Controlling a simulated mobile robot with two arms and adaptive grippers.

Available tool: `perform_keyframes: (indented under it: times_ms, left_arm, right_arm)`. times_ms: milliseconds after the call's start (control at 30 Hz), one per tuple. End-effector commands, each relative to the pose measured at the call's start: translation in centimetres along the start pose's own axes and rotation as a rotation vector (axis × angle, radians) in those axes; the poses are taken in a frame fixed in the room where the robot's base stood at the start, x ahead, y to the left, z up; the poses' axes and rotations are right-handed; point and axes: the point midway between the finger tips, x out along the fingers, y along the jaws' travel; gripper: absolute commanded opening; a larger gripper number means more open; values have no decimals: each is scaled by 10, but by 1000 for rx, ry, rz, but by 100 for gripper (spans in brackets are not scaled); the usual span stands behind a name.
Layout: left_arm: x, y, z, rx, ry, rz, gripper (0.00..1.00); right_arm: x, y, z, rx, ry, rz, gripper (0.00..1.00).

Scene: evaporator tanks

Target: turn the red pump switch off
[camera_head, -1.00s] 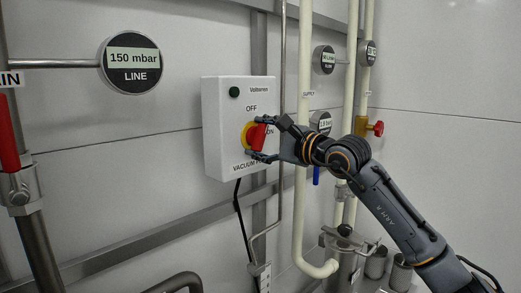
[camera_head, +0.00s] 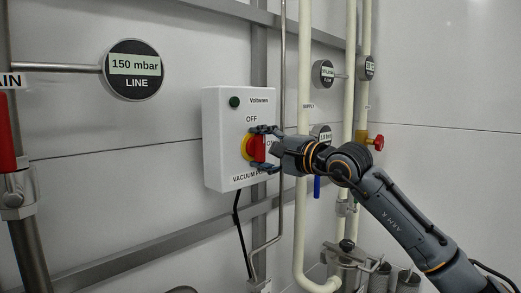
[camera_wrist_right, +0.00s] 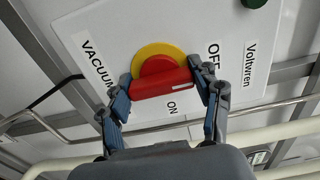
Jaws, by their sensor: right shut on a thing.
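The red pump switch (camera_head: 257,148) is a red handle on a yellow disc, on the front of a white box (camera_head: 221,140) on the wall. OFF is printed above it and ON to its right. My right gripper (camera_head: 267,148) comes in from the right and is shut on the red handle. In the right wrist view, the fingers (camera_wrist_right: 165,95) hold the two ends of the handle (camera_wrist_right: 160,84). The handle's long axis runs towards the OFF side there, with a white mark near that end. My left gripper is not in view.
Cream pipes (camera_head: 304,100) stand close to the right of the box, behind my right arm. A round 150 mbar gauge (camera_head: 134,69) is at the left. A red-handled valve (camera_head: 377,143) is at the right. A black cable (camera_head: 239,220) hangs below the box.

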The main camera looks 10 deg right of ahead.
Motion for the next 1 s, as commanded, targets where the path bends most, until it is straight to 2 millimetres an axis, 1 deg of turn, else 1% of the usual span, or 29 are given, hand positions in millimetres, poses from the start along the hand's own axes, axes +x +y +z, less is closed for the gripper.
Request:
perform_keyframes:
  times_ms: [200, 233, 333, 667, 767, 867, 1000]
  left_arm:
    - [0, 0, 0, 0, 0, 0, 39]
    - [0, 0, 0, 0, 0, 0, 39]
    - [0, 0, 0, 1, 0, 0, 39]
    - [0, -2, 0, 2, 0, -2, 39]
    - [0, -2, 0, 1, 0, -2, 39]
    - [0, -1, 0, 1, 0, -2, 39]
    - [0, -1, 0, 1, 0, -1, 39]
  right_arm:
    - [0, 0, 0, -4, 1, 1, 32]
    - [0, 0, 0, -4, 1, 1, 65]
    - [0, 0, 0, -4, 1, 1, 86]
    - [0, 0, 0, -1, 1, 0, 87]
    - [-5, 0, 0, -1, 1, 0, 87]
    - [-18, 0, -1, -2, 2, -1, 87]
    - [-47, 1, -2, -4, 4, 0, 87]
